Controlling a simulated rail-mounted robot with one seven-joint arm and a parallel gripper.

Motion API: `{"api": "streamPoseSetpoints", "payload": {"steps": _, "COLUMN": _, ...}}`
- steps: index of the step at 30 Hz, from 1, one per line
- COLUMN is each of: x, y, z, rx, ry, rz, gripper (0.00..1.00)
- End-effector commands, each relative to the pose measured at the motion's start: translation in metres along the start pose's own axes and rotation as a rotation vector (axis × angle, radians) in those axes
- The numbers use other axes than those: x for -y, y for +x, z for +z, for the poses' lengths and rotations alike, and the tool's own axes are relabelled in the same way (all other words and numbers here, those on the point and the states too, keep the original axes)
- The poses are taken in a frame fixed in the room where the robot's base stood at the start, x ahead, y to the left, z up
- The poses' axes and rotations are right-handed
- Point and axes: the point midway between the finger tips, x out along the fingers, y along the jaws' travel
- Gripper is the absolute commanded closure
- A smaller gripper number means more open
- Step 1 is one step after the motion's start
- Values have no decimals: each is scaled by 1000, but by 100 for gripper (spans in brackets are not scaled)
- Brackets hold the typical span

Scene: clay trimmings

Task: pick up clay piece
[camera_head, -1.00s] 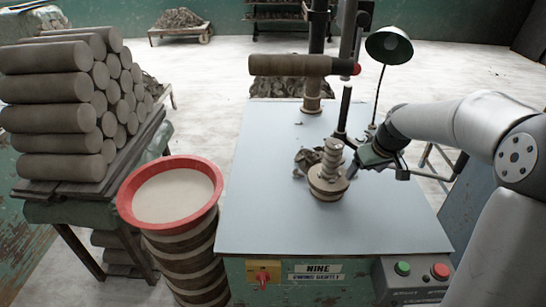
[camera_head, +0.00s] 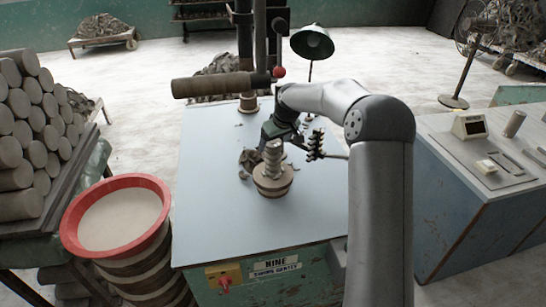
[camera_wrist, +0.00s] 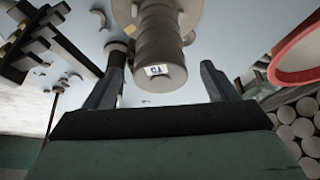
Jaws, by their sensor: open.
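Grey-brown clay trimmings (camera_head: 249,160) lie on the pale table just left of a stepped round spindle (camera_head: 272,172). Small curled clay pieces (camera_wrist: 97,20) also show on the table in the wrist view. My gripper (camera_head: 270,135) is above the table, behind the spindle, and is partly hidden by my arm. In the wrist view my gripper (camera_wrist: 163,68) is open, its two fingers apart. The labelled end of a grey cylinder (camera_wrist: 160,72) appears between them; I cannot tell whether it is touched. No clay is seen held.
A dark toothed rack (camera_head: 316,145) stands right of the spindle. A red-rimmed bucket (camera_head: 118,182) and stacked clay rolls (camera_head: 35,125) are at left. The table's front is clear.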

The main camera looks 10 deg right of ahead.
Motion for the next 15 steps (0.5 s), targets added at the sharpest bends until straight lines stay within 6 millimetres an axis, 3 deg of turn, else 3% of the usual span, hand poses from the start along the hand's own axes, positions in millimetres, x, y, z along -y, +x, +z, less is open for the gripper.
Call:
{"api": "streamPoseSetpoints", "payload": {"steps": 7, "x": 0, "y": 37, "z": 2, "rx": 4, "ry": 1, "rz": -2, "gripper": 21}}
{"api": "streamPoseSetpoints", "payload": {"steps": 15, "x": 0, "y": 43, "z": 2, "rx": 2, "ry": 0, "rz": -1, "gripper": 21}}
